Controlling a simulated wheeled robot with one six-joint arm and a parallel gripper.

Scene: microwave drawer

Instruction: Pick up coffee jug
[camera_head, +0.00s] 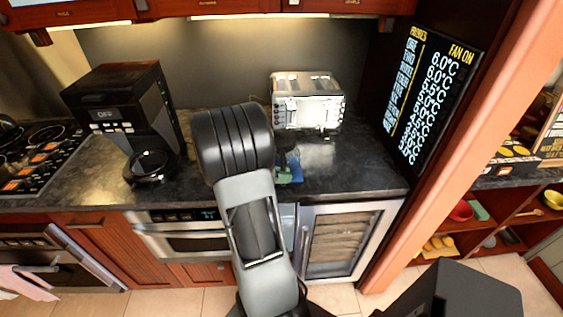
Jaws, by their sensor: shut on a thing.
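The black coffee maker (120,108) stands on the dark counter at the left, with "OFF" on its display. A dark, glassy rounded shape, apparently the coffee jug (151,163), sits low at its front. Its outline is too dark to make out fully. My arm rises through the middle of the picture and its thick black joint is over the counter, right of the coffee maker. My gripper is hidden behind the arm, so its jaws and anything between them do not show.
A silver toaster (307,101) stands at the back right of the arm. A small blue-green thing (290,170) shows just right of the arm. A stove (36,158) is at the far left.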

